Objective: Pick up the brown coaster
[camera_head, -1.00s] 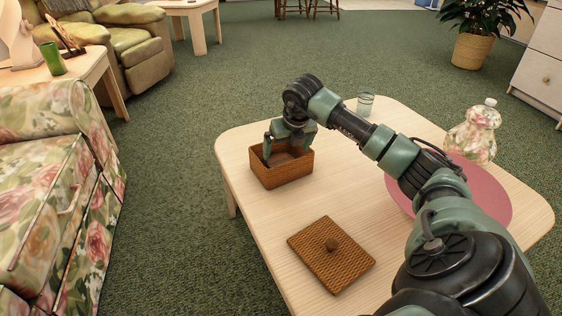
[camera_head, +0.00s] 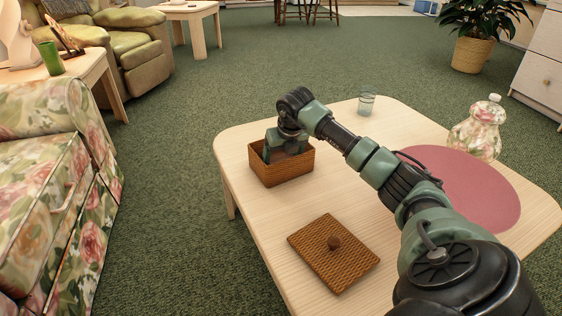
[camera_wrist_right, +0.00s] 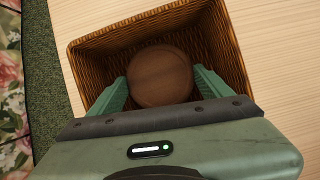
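The brown coaster (camera_wrist_right: 160,76) is a round, dark wooden disc inside the woven basket (camera_head: 283,180) on the light wood table (camera_head: 240,155). My right gripper (camera_wrist_right: 160,88) is lowered into the basket, with one green finger on each side of the coaster. The fingers are open and very close to its edges; I cannot tell whether they touch it. In the head view my right gripper (camera_head: 288,150) hides the inside of the basket, and its fingertips are hidden by the basket wall. My left gripper is not in view.
A glass (camera_head: 366,103), a pink round mat (camera_head: 465,190) and a floral jar (camera_head: 477,132) are also on the table. A floral sofa (camera_head: 50,200) stands left across a carpet gap.

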